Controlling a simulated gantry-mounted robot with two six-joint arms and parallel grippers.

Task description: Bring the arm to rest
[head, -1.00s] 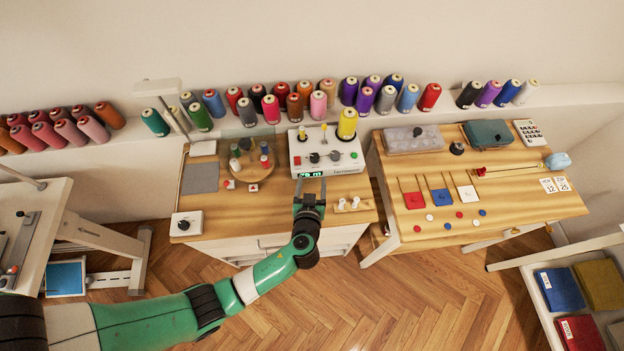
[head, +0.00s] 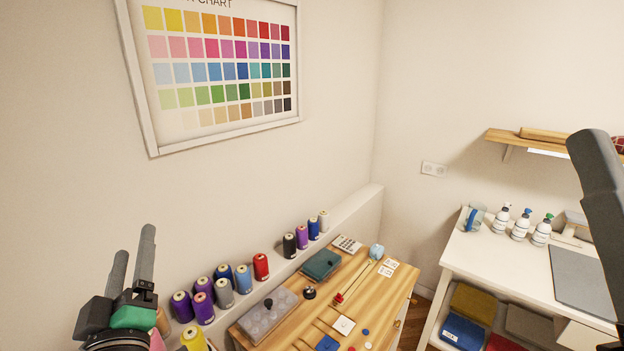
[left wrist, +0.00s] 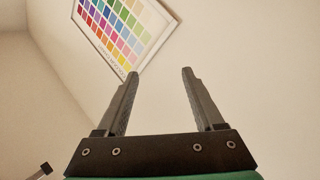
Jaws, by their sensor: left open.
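My left gripper (head: 132,262) is raised at the lower left of the head view, with its fingers pointing up. It is open and empty. In the left wrist view its two fingers (left wrist: 158,72) stand well apart with only the wall and part of the colour chart (left wrist: 128,25) beyond them. A dark grey part of my own right side (head: 600,215) comes in at the right edge of the head view. Its fingertips cannot be made out clearly.
A colour chart (head: 222,65) hangs on the wall. Thread cones (head: 243,279) line a ledge behind the wooden table (head: 395,305). A white table (head: 500,262) with bottles (head: 520,225) stands right, below a shelf (head: 525,142). Air around the left gripper looks clear.

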